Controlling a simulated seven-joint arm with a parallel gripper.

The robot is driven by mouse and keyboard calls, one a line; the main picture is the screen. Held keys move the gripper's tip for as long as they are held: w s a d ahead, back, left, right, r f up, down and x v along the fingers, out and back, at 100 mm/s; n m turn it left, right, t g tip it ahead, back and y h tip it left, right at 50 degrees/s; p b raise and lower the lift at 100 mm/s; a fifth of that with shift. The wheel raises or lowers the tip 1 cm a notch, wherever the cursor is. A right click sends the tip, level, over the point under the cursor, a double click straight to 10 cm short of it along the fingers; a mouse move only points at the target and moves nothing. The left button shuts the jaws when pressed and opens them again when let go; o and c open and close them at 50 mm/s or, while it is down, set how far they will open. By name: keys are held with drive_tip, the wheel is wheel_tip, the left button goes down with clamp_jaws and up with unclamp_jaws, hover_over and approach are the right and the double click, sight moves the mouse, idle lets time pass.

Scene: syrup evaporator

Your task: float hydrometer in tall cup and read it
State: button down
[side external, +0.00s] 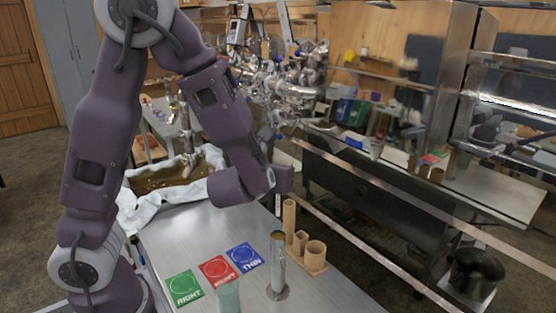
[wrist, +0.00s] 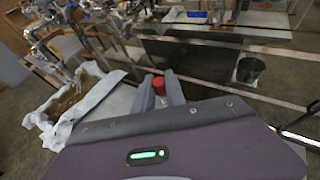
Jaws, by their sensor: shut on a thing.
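The tall metal cup (side external: 278,262) stands upright on its round foot on the steel table. My gripper (side external: 279,188) is above and behind it. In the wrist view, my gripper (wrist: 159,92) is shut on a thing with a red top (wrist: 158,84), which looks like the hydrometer. In the side view a thin pale stem (side external: 278,206) hangs below the fingers, apart from the cup; its lower end is hard to make out. The cup is not visible in the wrist view.
A wooden holder with upright tubes (side external: 315,253) stands close right of the cup. Green (side external: 184,288), red (side external: 218,270) and blue (side external: 245,257) cards lie to the left. A pale green cup (side external: 228,298) is in front. A cloth (side external: 165,214) hangs by a pan of brown liquid (side external: 160,180).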

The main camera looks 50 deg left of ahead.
sight(277, 209)
drive_tip(key=shift+f, duration=5.2)
drive_tip(key=c, duration=1.3)
unclamp_jaws()
drive_tip(key=o, duration=0.8)
